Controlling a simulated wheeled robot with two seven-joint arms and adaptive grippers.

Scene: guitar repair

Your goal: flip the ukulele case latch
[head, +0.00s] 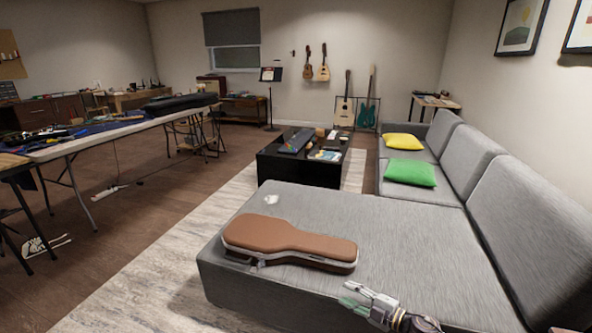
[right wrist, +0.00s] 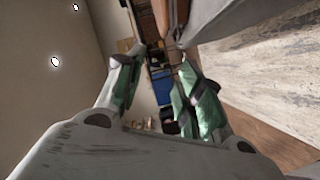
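The brown ukulele case (head: 288,240) lies closed and flat on the grey chaise of the sofa, with a pale rim around its lower part. A small metal latch (head: 261,263) seems to show on its near side, too small to tell its state. My right gripper (head: 352,298) is at the bottom of the head view, just in front of the case's narrow right end and apart from it. In the right wrist view its two green-padded fingers (right wrist: 161,58) are spread with nothing between them. A brown edge at the top there may be the case. My left gripper is out of view.
The grey sofa (head: 420,240) carries a green cushion (head: 410,172) and a yellow cushion (head: 402,141). A small white object (head: 272,200) lies behind the case. A black coffee table (head: 275,172) stands beyond. A pale rug (head: 150,265) lies left of the sofa.

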